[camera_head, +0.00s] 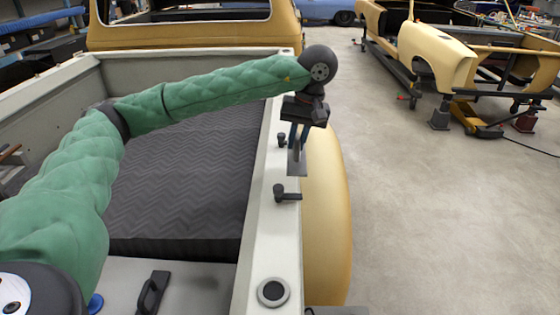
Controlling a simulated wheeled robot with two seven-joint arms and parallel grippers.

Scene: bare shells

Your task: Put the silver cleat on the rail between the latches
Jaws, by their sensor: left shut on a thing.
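The rail (266,225) is the pale top edge of the truck bed's side, running away from me. Two dark latches stand on it: a near latch (284,193) and a far latch (282,140). My left gripper (298,142) points down at the rail and is shut on the silver cleat (297,166), a small grey piece. The cleat appears between the two latches in the picture, near the rail's outer edge. I cannot tell whether it touches the rail. The gripper partly hides the cleat's upper part. My right gripper is not in view.
A round dark fitting (273,292) sits on the near rail. A black handle (152,292) lies on the pale surface at the bottom left. The ridged dark bed floor (185,190) is left of the rail; the yellow fender (325,220) bulges to its right. Open floor lies beyond.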

